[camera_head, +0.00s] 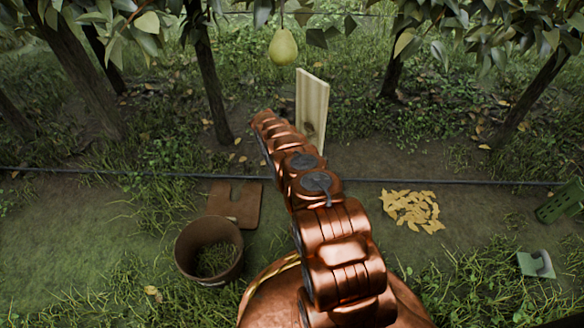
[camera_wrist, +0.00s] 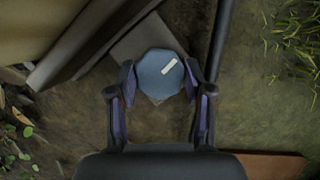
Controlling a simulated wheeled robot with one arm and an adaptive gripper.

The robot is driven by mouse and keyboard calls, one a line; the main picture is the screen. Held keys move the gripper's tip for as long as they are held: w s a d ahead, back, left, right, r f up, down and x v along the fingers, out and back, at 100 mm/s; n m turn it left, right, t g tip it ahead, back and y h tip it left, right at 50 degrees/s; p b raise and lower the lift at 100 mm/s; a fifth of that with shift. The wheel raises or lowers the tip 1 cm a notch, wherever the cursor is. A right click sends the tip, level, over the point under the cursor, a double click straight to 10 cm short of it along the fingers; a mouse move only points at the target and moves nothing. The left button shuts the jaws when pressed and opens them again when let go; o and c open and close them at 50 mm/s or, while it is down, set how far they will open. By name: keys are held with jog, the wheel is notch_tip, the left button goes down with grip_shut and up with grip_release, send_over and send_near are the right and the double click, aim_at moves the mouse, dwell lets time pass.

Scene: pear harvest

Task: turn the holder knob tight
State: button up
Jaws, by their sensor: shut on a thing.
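In the wrist view, a blue, many-sided knob (camera_wrist: 159,73) with a white mark sits between the two fingers of my gripper (camera_wrist: 159,82). The fingers are shut on its left and right sides. The white mark slants from lower left to upper right. A grey flat piece (camera_wrist: 130,45) lies behind the knob, beside a pale panel (camera_wrist: 60,30). In the head view, an upright pale wooden board (camera_head: 313,100) stands beyond the end of my arm. My gripper and the knob cannot be made out there.
A pear (camera_head: 283,47) hangs near the board. A dark hose (camera_head: 110,171) crosses the ground.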

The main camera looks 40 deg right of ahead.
jog(key=shift+f+m+b, duration=0.15)
jog(key=shift+m+b, duration=0.4)
jog(key=shift+m, duration=0.05)
jog(key=shift+m+g, duration=0.3)
jog(key=o, duration=1.2)
jog(key=shift+c, duration=0.2)
jog(key=shift+r, duration=0.3)
jog(key=v, duration=1.1)
jog(key=shift+r, duration=0.35)
